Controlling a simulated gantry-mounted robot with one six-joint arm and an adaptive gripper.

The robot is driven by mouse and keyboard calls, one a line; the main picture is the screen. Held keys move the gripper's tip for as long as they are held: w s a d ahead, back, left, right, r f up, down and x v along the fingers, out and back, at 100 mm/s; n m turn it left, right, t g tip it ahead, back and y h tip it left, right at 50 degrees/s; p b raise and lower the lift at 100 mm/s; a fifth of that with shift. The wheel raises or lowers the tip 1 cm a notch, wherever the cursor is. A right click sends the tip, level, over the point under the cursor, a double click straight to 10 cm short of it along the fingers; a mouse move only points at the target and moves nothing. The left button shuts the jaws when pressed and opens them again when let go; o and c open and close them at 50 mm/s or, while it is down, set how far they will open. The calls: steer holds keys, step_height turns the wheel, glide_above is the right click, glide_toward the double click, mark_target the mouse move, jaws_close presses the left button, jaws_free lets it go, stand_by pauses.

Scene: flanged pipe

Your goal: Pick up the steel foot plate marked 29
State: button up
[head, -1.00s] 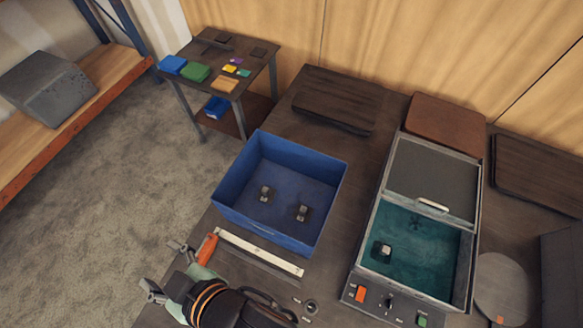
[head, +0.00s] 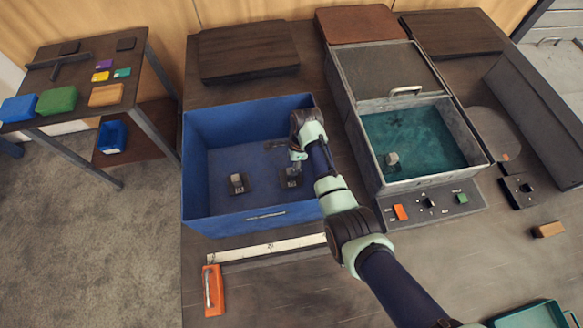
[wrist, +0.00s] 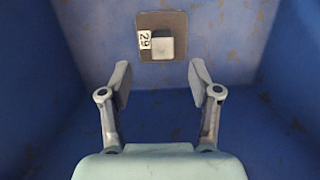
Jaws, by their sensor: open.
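The steel foot plate marked 29 (wrist: 175,22) lies flat on the blue bin's floor in the wrist view. It is a dark square plate with a raised grey block (wrist: 163,44) and a white label reading 29. My gripper (wrist: 160,80) is open and empty, its fingers apart, and the plate shows just beyond and between the fingertips. In the head view my gripper (head: 296,160) reaches into the blue bin (head: 250,219) at its right side, above the right-hand plate (head: 290,180), partly hidden by it. A second plate (head: 237,184) lies to the left; its marking is not readable there.
A machine with a teal basin (head: 430,135) stands right of the bin, holding a small grey block (head: 391,158). An orange-handled tool (head: 213,290) and a pale strip (head: 268,249) lie in front of the bin. Bin walls surround my gripper.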

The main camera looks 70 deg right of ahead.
mark_target(290, 171)
steer(key=f+b, duration=0.1)
steer(key=f, duration=0.1)
steer(key=f+b, duration=0.1)
steer(key=f, duration=0.2)
steer(key=w+f+b, duration=0.1)
steer(key=f, duration=0.1)
steer(key=shift+a+f, duration=0.1)
steer(key=shift+f, duration=0.2)
jaws_close()
steer(key=shift+r, duration=0.1)
